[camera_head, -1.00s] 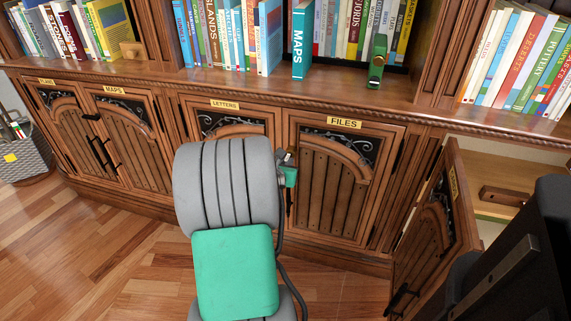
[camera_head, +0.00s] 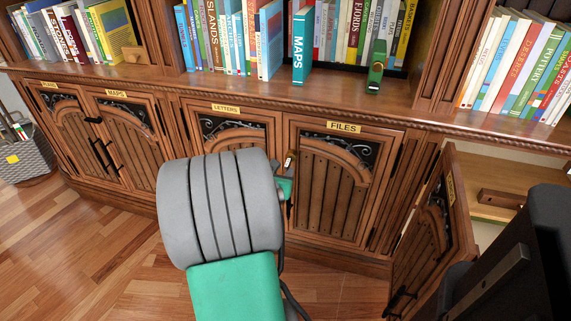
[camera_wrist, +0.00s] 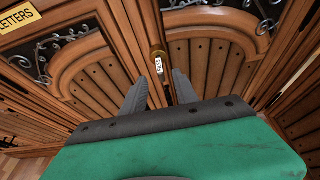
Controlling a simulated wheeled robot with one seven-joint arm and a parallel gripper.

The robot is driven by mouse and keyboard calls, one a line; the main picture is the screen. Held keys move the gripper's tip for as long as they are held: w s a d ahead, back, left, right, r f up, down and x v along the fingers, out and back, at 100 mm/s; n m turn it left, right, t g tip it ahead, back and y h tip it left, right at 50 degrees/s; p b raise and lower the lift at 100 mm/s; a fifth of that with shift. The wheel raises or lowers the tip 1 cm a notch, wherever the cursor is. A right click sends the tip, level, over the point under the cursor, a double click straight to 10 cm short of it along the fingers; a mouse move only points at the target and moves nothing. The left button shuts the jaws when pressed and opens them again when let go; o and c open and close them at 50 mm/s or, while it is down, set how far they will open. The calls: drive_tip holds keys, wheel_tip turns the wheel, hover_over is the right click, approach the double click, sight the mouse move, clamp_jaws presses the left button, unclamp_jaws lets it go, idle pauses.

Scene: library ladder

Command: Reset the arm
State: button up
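My arm (camera_head: 222,210), with grey segments and a green panel, reaches up in front of the cabinets in the head view. It hides most of my gripper there. In the wrist view my gripper (camera_wrist: 161,88) has its two dark fingers apart, with nothing clearly held between them. The fingers point at the cabinet front, near the seam between the doors. A small brass piece (camera_wrist: 157,53) with a white tag (camera_wrist: 158,66) shows just beyond the fingertips. I cannot tell whether the fingers touch the wood.
The FILES door (camera_head: 336,190) and LETTERS door (camera_head: 232,133) are closed. A cabinet door (camera_head: 436,240) on the right stands open, beside my arm's side. Books (camera_head: 235,38) and a green object (camera_head: 376,67) stand on the shelf above. A basket (camera_head: 24,158) sits far left; the floor (camera_head: 95,240) there is clear.

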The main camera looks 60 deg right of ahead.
drive_tip(key=shift+v, duration=1)
